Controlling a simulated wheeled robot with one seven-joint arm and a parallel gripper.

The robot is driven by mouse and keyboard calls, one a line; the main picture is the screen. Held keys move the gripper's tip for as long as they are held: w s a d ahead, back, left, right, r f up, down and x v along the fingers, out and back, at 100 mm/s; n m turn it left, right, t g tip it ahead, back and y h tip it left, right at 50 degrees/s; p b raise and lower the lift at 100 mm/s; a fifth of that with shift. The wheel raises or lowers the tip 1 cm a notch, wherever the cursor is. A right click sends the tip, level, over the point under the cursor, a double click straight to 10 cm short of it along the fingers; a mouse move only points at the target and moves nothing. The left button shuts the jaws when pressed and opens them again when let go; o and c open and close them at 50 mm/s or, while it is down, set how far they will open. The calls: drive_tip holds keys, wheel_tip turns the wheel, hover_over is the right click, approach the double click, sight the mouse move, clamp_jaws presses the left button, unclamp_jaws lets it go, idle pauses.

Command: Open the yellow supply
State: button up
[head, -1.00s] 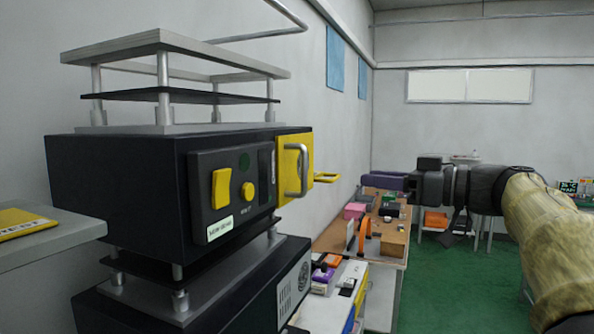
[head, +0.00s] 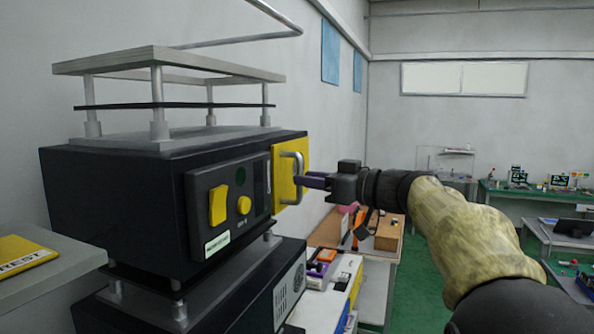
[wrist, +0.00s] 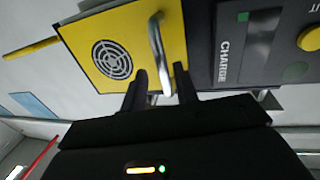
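The yellow supply door (head: 287,163) is a yellow panel on the right end of the black unit's front, with an upright silver handle (head: 297,170). It looks closed. In the wrist view the yellow panel (wrist: 110,55) has a round dark vent, and the silver handle (wrist: 160,50) stands out from it. My gripper (head: 308,181) is at the handle in the head view. In the wrist view its two dark fingers (wrist: 160,88) are apart, with the handle between them. I cannot tell whether either finger touches it.
The black unit (head: 120,195) also has a yellow switch (head: 218,205) and a round yellow button (head: 243,204). A shelf with a yellow sign (head: 30,251) stands at the left. A bench (head: 380,240) with boxes lies beyond my gripper. Green floor (head: 415,290) is open at the right.

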sight(300, 196)
drive_tip(key=x, duration=0.2)
drive_tip(key=shift+a+r+p, duration=0.1)
drive_tip(key=shift+a+p, duration=0.2)
drive_tip(key=shift+a, duration=0.2)
drive_tip(key=shift+w+a, duration=0.1)
drive_tip(key=shift+w, duration=0.15)
drive_tip(key=shift+d, duration=0.3)
drive_tip(key=shift+s+a, duration=0.2)
clamp_jaws()
